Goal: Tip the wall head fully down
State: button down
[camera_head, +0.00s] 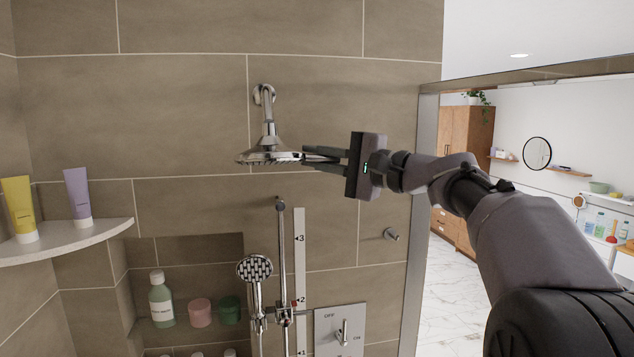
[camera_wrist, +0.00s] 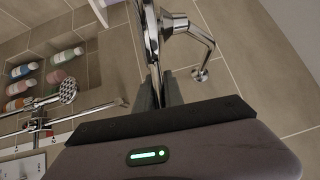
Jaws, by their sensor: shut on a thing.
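The wall head (camera_head: 268,153) is a chrome shower head on a bent arm fixed high on the tiled wall. Its disc looks close to level in the head view, face downward. My gripper (camera_head: 308,156) comes in from the right and is shut on the disc's right rim. In the wrist view, the wall head (camera_wrist: 151,30) runs up from between my two fingers (camera_wrist: 157,90), seen edge-on. Its joint and wall arm (camera_wrist: 195,32) show to the right. The exact contact at the fingertips is partly hidden.
Below are a hand shower (camera_head: 255,270) on a rail (camera_head: 281,250), a marked scale strip (camera_head: 299,270) and a control plate (camera_head: 328,330). A corner shelf (camera_head: 80,241) holds two tubes at left. A metal frame post (camera_head: 422,200) stands behind my arm. Wall beside the head is clear.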

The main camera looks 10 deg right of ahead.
jog(key=n+y+b, duration=0.1)
jog(key=b, duration=0.2)
jog(key=shift+w+f+t, duration=0.3)
jog(key=shift+w, duration=0.1)
jog(key=shift+w+r+n+b, duration=0.1)
jog(key=shift+r+n+b, duration=0.15)
jog(key=shift+n+b, duration=0.1)
jog(key=shift+r+t+y, duration=0.3)
jog(key=shift+r, duration=0.05)
jog(key=c, duration=1.8)
grip_release()
jog(key=o, duration=0.3)
jog(key=shift+w+f, duration=0.1)
jog(key=shift+w, duration=0.1)
jog(key=shift+o, duration=0.2)
jog(key=b+v, duration=0.5)
jog(key=v, duration=1.2)
jog(key=shift+s+d, duration=0.2)
